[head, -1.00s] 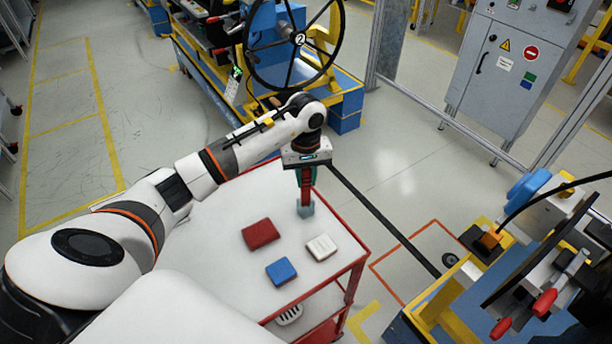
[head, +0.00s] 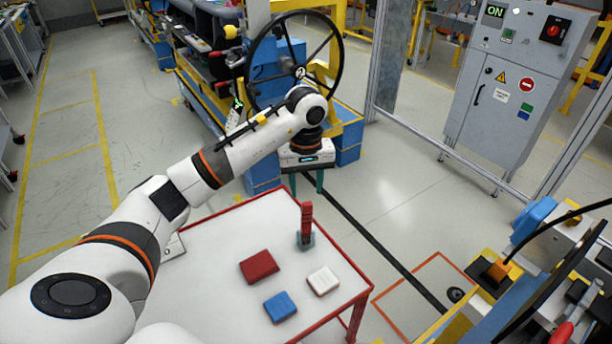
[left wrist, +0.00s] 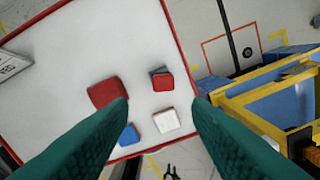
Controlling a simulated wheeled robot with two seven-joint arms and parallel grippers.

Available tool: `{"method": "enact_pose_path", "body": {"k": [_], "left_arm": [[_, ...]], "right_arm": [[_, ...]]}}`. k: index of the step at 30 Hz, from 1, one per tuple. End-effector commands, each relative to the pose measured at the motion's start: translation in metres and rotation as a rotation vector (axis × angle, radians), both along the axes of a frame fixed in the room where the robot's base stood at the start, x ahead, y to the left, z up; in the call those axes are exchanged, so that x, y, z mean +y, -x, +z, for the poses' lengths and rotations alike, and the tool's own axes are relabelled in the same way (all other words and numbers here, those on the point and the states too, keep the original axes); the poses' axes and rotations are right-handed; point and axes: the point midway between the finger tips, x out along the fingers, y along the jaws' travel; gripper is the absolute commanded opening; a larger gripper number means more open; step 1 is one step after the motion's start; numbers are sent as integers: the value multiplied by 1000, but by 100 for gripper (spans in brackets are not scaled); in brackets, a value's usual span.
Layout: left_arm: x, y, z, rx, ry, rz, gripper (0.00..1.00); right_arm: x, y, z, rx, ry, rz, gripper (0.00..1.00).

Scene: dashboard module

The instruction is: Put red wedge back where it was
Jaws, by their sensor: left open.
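The red wedge (head: 306,219) stands upright in a small grey holder (head: 305,240) near the far edge of the white table. In the left wrist view the red wedge (left wrist: 164,83) shows from above, with the grey holder (left wrist: 158,71) partly hidden behind it. My left gripper (head: 305,181) is open and empty, above and beyond the wedge in the head view, apart from it. In the left wrist view its green fingers (left wrist: 161,106) are spread, with the wedge showing between them. My right gripper is not in view.
A flat red block (head: 259,267), a blue block (head: 280,307) and a white block (head: 323,281) lie on the red-rimmed white table (head: 215,275). A large black handwheel (head: 254,62) stands behind my left gripper. A yellow-framed machine (head: 490,278) is at right.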

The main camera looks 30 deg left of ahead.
Motion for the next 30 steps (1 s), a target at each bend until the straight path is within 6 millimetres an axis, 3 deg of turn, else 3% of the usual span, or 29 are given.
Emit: {"method": "enact_pose_path", "body": {"k": [4, 10, 30], "left_arm": [[1, -1, 28, -5, -2, 1, 45], [1, 0, 48, -1, -2, 1, 45], [0, 0, 50, 1, 0, 1, 45]], "right_arm": [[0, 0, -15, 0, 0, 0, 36], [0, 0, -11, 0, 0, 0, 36], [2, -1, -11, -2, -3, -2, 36]]}}
